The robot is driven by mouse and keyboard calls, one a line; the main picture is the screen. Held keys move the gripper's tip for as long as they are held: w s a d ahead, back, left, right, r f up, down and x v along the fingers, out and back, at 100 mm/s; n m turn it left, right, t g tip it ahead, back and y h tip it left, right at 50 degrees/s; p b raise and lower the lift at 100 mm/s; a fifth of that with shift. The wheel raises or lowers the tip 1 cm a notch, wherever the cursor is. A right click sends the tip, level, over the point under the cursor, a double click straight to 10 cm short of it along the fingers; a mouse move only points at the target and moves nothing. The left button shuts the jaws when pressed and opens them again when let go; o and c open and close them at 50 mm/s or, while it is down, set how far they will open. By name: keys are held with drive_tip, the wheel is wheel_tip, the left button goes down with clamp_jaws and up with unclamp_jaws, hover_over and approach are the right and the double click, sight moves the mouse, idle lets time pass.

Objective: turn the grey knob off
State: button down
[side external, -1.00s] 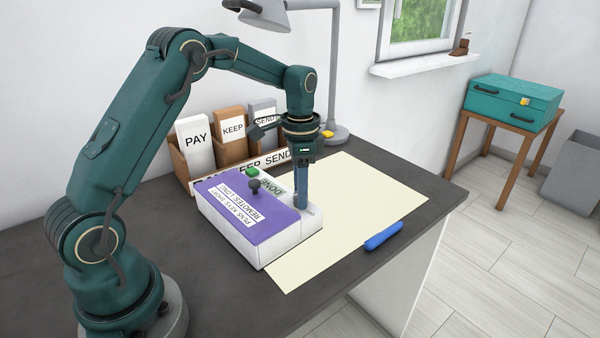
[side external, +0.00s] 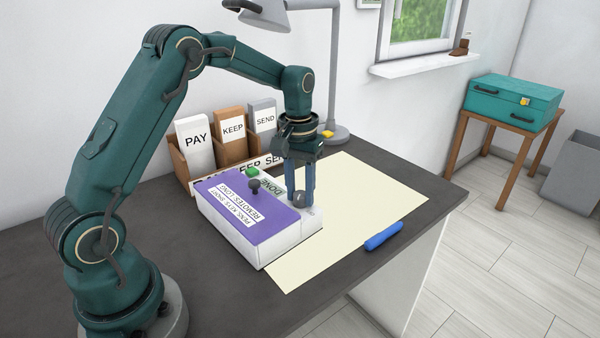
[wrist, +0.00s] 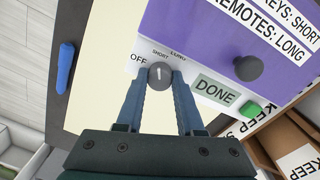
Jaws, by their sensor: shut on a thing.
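The grey knob (wrist: 159,73) sits on the white end of a box (side external: 262,251) with a purple top. OFF, SHORT and LONG labels are printed around the knob in the wrist view. Its pale pointer line points up in that view, roughly toward SHORT. It also shows in the side view (side external: 299,199), partly hidden by a finger. My gripper (wrist: 160,78) is shut on the knob, one finger on each side, pointing down from above (side external: 301,202).
A dark knob (side external: 254,186) and a green button (side external: 252,171) stand up from the box near my gripper. A PAY, KEEP and SEND sorter (side external: 180,170) and a lamp (side external: 335,70) stand behind.

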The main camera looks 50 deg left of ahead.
drive_tip(key=n, duration=0.6)
drive_tip(key=shift+n, duration=0.3)
drive_tip(key=n, duration=0.5)
drive_tip(key=shift+n, duration=0.4)
drive_tip(key=c, duration=0.5)
unclamp_jaws()
